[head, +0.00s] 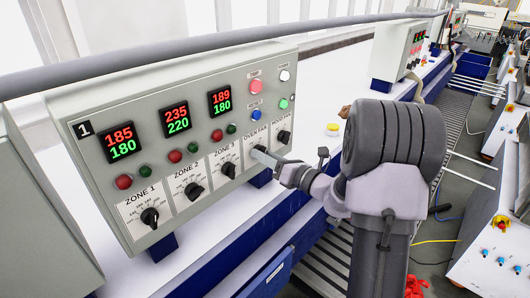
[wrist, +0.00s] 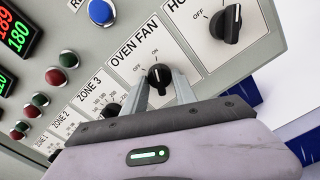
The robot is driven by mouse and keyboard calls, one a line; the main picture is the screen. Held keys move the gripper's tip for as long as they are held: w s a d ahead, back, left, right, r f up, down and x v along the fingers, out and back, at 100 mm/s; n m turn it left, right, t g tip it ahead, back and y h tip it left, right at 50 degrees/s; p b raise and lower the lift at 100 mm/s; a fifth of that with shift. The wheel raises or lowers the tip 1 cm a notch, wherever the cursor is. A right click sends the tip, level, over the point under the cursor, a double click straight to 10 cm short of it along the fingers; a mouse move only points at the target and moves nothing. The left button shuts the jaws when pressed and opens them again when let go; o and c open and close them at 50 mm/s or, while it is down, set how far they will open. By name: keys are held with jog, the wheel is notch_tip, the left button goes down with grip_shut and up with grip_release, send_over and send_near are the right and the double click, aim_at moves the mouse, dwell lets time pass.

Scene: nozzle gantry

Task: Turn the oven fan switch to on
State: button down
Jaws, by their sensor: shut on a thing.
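The oven fan switch (wrist: 158,76) is a black rotary knob on a white plate marked OVEN FAN, with OFF and ON labels above it. It sits between my gripper's two grey fingers (wrist: 161,88), which are shut on it. Its small pale mark faces up in the wrist view, closer to the ON side, but the exact setting is hard to tell. In the head view my gripper (head: 268,157) reaches the OVEN FAN plate (head: 256,138) from the right and hides the knob.
The grey control panel (head: 75,130) carries zone knobs, coloured lamps and red-green displays. The hood knob (wrist: 226,23) is close on the right, and the ZONE 3 knob (head: 228,170) close on the left. A conveyor (head: 325,262) runs below, and a second panel (head: 395,50) stands farther back.

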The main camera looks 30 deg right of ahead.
jog(key=shift+m, duration=0.4)
jog(key=c, duration=1)
grip_release()
jog(key=b+v, duration=0.4)
jog(key=v, duration=1.3)
jog(key=shift+s, duration=0.2)
